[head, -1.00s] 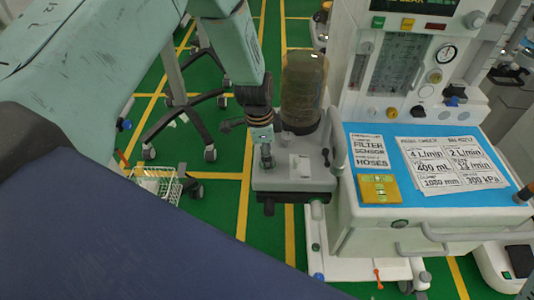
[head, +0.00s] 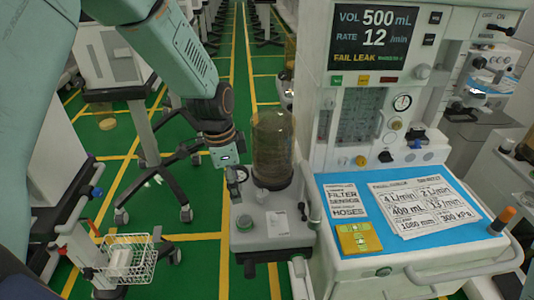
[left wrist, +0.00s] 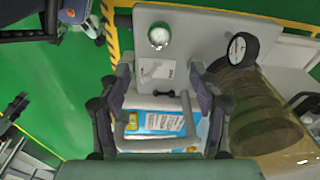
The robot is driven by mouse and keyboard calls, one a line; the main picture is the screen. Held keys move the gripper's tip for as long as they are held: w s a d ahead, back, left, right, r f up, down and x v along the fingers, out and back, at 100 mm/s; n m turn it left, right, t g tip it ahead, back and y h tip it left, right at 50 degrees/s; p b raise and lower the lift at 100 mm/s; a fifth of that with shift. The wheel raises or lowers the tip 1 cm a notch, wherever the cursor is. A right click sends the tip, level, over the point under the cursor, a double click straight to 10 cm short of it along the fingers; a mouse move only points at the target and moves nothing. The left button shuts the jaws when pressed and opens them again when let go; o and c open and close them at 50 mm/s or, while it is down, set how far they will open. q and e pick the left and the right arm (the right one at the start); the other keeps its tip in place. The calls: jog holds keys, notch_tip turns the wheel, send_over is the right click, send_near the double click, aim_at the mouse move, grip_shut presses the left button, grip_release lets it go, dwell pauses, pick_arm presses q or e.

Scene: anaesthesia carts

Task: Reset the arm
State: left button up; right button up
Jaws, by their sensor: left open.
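My left arm comes in from the left in the head view, and its gripper (head: 236,185) hangs beside the lower left of the dark cylindrical canister (head: 272,150), above the grey block (head: 262,232) of the anaesthesia machine. In the left wrist view the two dark fingers of the left gripper (left wrist: 163,100) are spread apart with nothing held between them. Past them show the grey block (left wrist: 190,40) with a round knob (left wrist: 158,36) and part of the blue worktop (left wrist: 145,122). The canister (left wrist: 265,115) is at the right. My right gripper is in neither view.
The machine's screen (head: 385,38) reads VOL 500 mL, RATE 12 and FAIL LEAK. The blue worktop (head: 335,185) bears printed sheets (head: 425,208) and a yellow card (head: 358,238). A white wire basket (head: 128,262) and a wheeled stand (head: 150,165) are at the left. Green floor (head: 205,260) lies open between.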

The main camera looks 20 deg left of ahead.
pick_arm(q)
jog(key=s+f+n+t+b, duration=0.1)
jog(key=f+n, duration=0.2)
jog(key=f, duration=0.1)
jog(key=s+d+f+n+t+b, duration=0.1)
jog(key=s+f+n, duration=0.1)
jog(key=f+n, duration=0.1)
jog(key=s+f+n+t+b, duration=0.1)
jog(key=f+n, duration=0.2)
jog(key=f, duration=0.1)
jog(key=shift+s+d+f+y, duration=0.2)
jog(key=shift+d+f+y, duration=0.05)
jog(key=shift+f+y, duration=0.1)
jog(key=s+f+n+g+b, duration=0.1)
jog(key=s+f+b, duration=0.2)
jog(key=s+f, duration=0.3)
jog(key=s+d+f+n+g+b, duration=0.1)
jog(key=s+f+b, duration=0.2)
jog(key=s, duration=0.9)
jog(key=s+f+n+g+b, duration=0.1)
jog(key=s+f+b, duration=0.2)
jog(key=s+f, duration=0.5)
jog(key=shift+s+d+f+g, duration=0.25)
jog(key=shift+s+f+g, duration=0.15)
jog(key=shift+f, duration=0.25)
jog(key=shift+y, duration=0.25)
